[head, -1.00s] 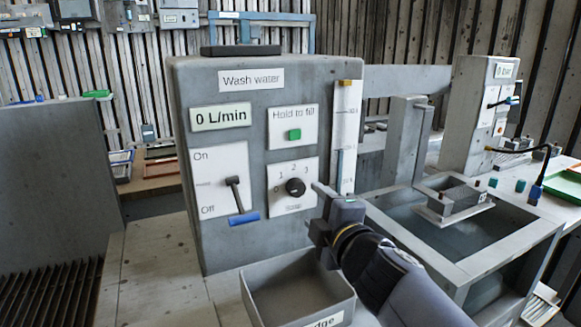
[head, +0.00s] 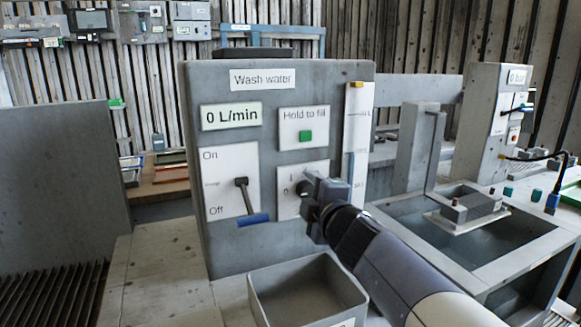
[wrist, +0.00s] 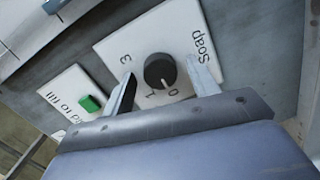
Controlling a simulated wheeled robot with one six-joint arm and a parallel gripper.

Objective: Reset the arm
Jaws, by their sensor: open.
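My gripper (head: 312,192) is in front of the wash water panel (head: 350,78) and hides most of the dial plate (head: 288,208) in the head view. In the wrist view my gripper (wrist: 160,74) is open, with one finger on each side of the black Soap knob (wrist: 160,70). I see no finger clearly touching it. The knob's white mark points near the 0. The blue-handled lever (head: 253,220) hangs down toward Off. The display (head: 231,116) reads 0 L/min. The green Hold to fill button (head: 305,137) is left of my gripper in the wrist view (wrist: 91,103).
A grey open bin (head: 262,279) stands below the panel, under my arm. The bench left of the bin is clear.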

